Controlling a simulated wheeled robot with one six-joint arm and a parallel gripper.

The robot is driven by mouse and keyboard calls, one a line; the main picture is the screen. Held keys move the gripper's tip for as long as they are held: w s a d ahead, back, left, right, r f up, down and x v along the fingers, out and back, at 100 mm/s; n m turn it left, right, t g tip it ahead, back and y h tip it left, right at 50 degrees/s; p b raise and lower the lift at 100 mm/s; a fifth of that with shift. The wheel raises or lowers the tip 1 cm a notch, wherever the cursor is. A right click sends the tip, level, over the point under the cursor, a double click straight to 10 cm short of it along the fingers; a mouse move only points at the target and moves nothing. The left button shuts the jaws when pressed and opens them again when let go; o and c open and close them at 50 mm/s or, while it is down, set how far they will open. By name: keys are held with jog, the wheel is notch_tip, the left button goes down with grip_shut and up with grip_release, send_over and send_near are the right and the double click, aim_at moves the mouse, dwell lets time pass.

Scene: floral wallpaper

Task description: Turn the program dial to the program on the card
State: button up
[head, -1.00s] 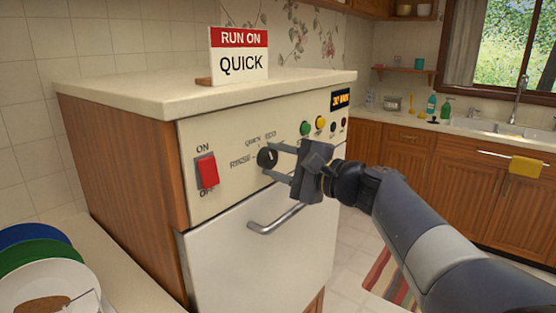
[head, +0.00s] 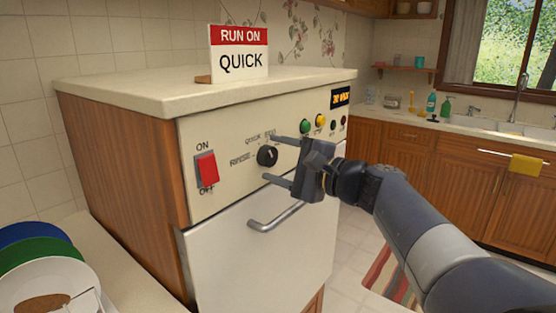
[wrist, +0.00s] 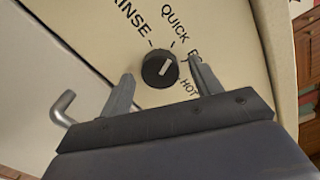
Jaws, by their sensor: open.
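The card (head: 240,55) stands on top of the machine and reads "RUN ON QUICK". The program dial (head: 267,156) is a round black knob with a white pointer line on the cream front panel. In the wrist view the dial (wrist: 160,69) sits between labels RINSE, QUICK and a partly hidden ECO and HOT; its pointer slants up and right, roughly toward the QUICK tick. My gripper (head: 274,158) is open, its fingers on either side of the dial and apart from it. In the wrist view my gripper (wrist: 165,85) has the dial beyond and between its fingertips.
A red ON/OFF rocker switch (head: 207,169) is left of the dial. Green (head: 305,127) and yellow (head: 320,121) buttons and a lit display (head: 340,98) are at the right. A bar handle (head: 275,217) juts out below. Plates (head: 40,265) stand at lower left.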

jog(key=v, duration=1)
jog(key=shift+s+d+b, duration=0.2)
jog(key=shift+d+b, duration=0.05)
jog(key=shift+b, duration=0.05)
jog(key=x, duration=1.1)
jog(key=shift+p, duration=0.35)
jog(key=shift+d, duration=0.1)
